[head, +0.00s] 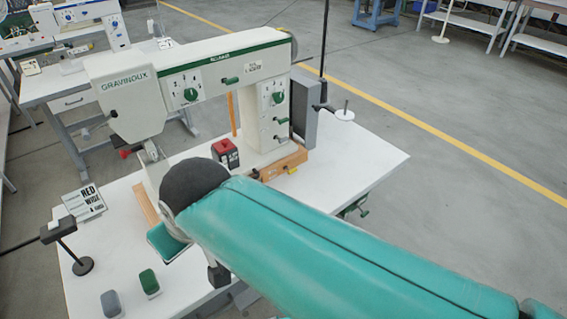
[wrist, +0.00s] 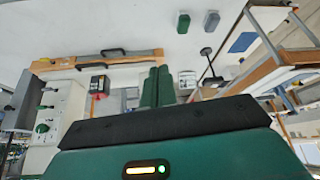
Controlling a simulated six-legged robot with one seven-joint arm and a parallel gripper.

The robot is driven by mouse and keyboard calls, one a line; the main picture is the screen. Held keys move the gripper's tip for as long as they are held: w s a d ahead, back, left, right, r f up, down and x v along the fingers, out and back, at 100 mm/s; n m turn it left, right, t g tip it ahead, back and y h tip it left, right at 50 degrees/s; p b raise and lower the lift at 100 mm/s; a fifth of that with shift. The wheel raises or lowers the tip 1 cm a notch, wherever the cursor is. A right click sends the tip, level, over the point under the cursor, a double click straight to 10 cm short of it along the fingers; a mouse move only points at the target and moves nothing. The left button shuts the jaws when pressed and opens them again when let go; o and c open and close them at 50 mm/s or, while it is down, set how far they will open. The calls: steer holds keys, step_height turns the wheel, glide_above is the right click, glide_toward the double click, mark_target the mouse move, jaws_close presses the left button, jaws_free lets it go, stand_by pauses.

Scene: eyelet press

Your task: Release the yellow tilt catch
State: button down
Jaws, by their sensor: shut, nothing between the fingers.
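The sewing machine (head: 200,60) is a cream, green-striped machine on a white table. My gripper (wrist: 157,86) shows in the wrist view as two green fingers side by side, shut and empty. It is apart from the machine's base. In the head view my teal arm crosses the front, and my fingertips are hidden.
A red-topped block (head: 225,152) stands beside the machine's column. A card sign (head: 84,203), a black stand (head: 82,265), a green block (head: 148,282) and a grey block (head: 111,303) are at the left front. The table's right end (head: 365,160) is mostly clear.

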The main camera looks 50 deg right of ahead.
steer(key=shift+w+a, duration=0.1)
stand_by(0.3)
steer(key=w+d+f+m+g+h, duration=0.1)
steer(key=w+d, duration=0.6)
steer(key=d, duration=0.4)
steer(key=w+d+g+h, duration=0.1)
steer(key=w+d, duration=0.7)
steer(key=d, duration=0.3)
steer(key=s+d+f, duration=0.1)
steer(key=d+f, duration=0.2)
steer(key=d, duration=0.5)
steer(key=s+d+f+m+y, duration=0.1)
steer(key=d+f, duration=0.2)
steer(key=d, duration=0.6)
steer(key=s+d+f, duration=0.1)
steer(key=d+f, duration=0.3)
steer(key=d, duration=0.5)
